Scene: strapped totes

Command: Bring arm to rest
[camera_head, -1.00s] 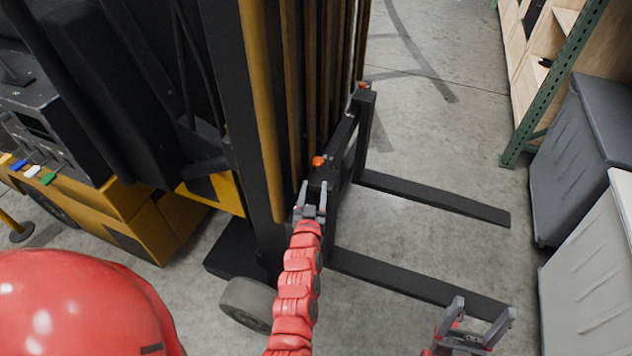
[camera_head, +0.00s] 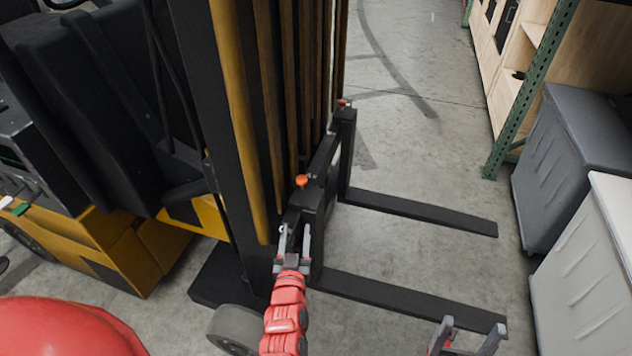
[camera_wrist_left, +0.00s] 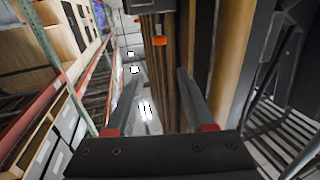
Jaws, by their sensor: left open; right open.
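My left gripper (camera_head: 294,240) is at the end of the red arm in the head view, in front of the forklift's black fork carriage. Its two grey fingers are apart with nothing between them. In the left wrist view the left gripper (camera_wrist_left: 152,100) is also open and empty, with the forklift mast behind it. My right gripper (camera_head: 468,336) shows at the bottom edge, near the tip of the nearer fork. Its fingers are apart and nothing shows between them. The rest of the right arm is cut off by the frame.
A yellow and black forklift (camera_head: 120,243) fills the left side. Its two black forks (camera_head: 425,213) reach right, low over the concrete floor. Grey totes (camera_head: 572,165) and a green rack post (camera_head: 530,88) stand at right. Open floor (camera_head: 420,140) lies between.

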